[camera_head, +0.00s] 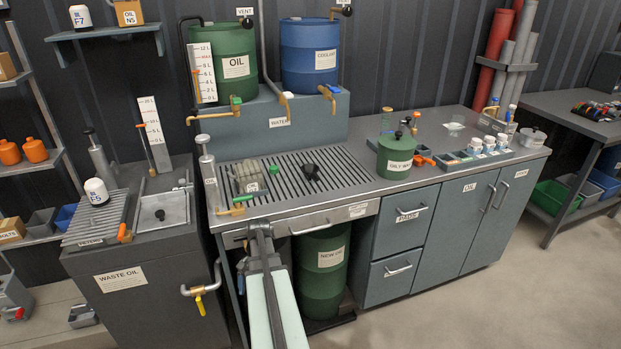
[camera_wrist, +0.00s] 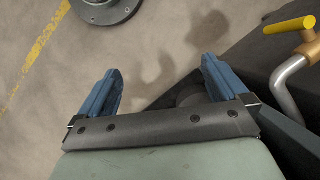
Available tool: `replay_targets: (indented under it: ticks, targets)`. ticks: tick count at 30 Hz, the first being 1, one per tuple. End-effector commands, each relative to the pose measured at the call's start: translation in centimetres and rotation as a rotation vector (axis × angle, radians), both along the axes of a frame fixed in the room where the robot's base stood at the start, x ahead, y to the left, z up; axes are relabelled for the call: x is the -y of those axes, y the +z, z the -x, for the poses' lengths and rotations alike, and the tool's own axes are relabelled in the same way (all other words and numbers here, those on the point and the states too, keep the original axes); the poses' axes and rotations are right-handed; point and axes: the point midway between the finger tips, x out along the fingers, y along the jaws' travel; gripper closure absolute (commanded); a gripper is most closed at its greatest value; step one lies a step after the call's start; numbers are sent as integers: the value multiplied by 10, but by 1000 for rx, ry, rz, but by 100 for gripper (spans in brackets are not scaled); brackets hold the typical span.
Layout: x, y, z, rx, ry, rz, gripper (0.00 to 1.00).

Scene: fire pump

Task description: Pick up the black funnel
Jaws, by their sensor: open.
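A small black object, which looks like the black funnel (camera_head: 311,171), sits on the slatted drain grate (camera_head: 345,166) of the workbench in the head view. Its exact shape is too small to make out. My gripper (camera_wrist: 160,66) shows in the wrist view with its two blue fingers spread wide and nothing between them. It hangs over the floor, away from the funnel, which is not in the wrist view. In the head view my arm comes up from the bottom in front of the bench, and the fingers cannot be made out there.
A green lidded pot (camera_head: 396,157) stands right of the grate, and a clear container (camera_head: 250,177) stands on its left. Oil (camera_head: 235,66) and coolant (camera_head: 309,58) drums with taps stand behind. A pipe with a yellow handle (camera_wrist: 290,25) is close at the gripper's right.

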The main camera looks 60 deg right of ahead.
Motion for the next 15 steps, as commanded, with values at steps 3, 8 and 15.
replay_targets:
  ticks: [3,8,15]
  targets:
    - [37,29,14,8,-91,10,0]
    - [80,67,38,18,-206,22,0]
    - [132,122,81,26,-363,36,0]
